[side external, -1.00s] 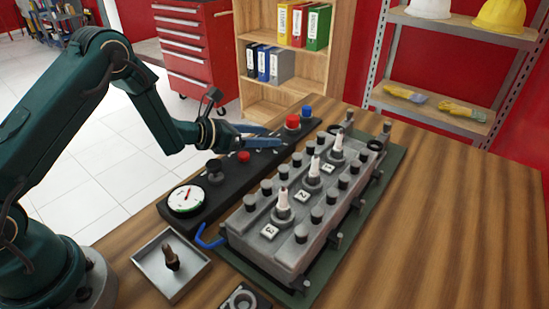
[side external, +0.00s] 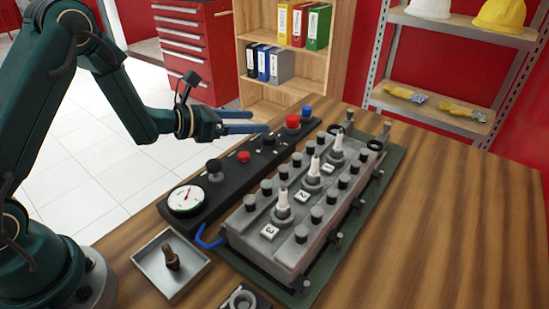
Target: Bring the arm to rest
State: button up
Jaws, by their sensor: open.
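My gripper (side external: 250,122) is open and empty, its two blue fingers apart and pointing right. It is in the air above the black control panel (side external: 205,205), apart from it as far as I can tell. The panel carries a round gauge (side external: 187,200), a black knob (side external: 214,168), a small red button (side external: 244,157), a large red button (side external: 292,121) and a blue button (side external: 306,111). The grey engine block (side external: 262,240) stands beside the panel with three white spark plugs numbered 1, 2 and 3.
A square metal tray (side external: 148,262) holding a dark upright part (side external: 171,256) sits near my base. A small dark fixture (side external: 243,299) is at the front table edge. The wooden table (side external: 450,220) is clear on the right. A shelf and red cabinet stand behind.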

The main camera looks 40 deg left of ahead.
jog(key=d+r+m+h, duration=0.3)
jog(key=d+r+m, duration=0.15)
jog(key=r, duration=0.45)
jog(key=s+d+r+m+g+h, duration=0.4)
jog(key=s+d+r+m+g, duration=0.4)
jog(key=s+d+m, duration=0.55)
jog(key=s+a+f+m+y, duration=0.2)
jog(key=s+m+y, duration=0.1)
jog(key=s+m, duration=0.25)
jog(key=s+a+f+m+y, duration=0.1)
jog(key=s+f+m+y, duration=0.1)
jog(key=s+m, duration=0.3)
jog(key=s+a+f+m+y, duration=0.1)
jog(key=a+f+m+y, duration=0.1)
jog(key=a, duration=0.3)
jog(key=s+a+f+m+y, duration=0.1)
jog(key=s+a+f+y, duration=0.1)
jog(key=a+y, duration=0.3)
jog(key=shift+s+a+f+m, duration=0.2)
jog(key=shift+a+f+m, duration=0.25)
jog(key=shift+f, duration=0.35)
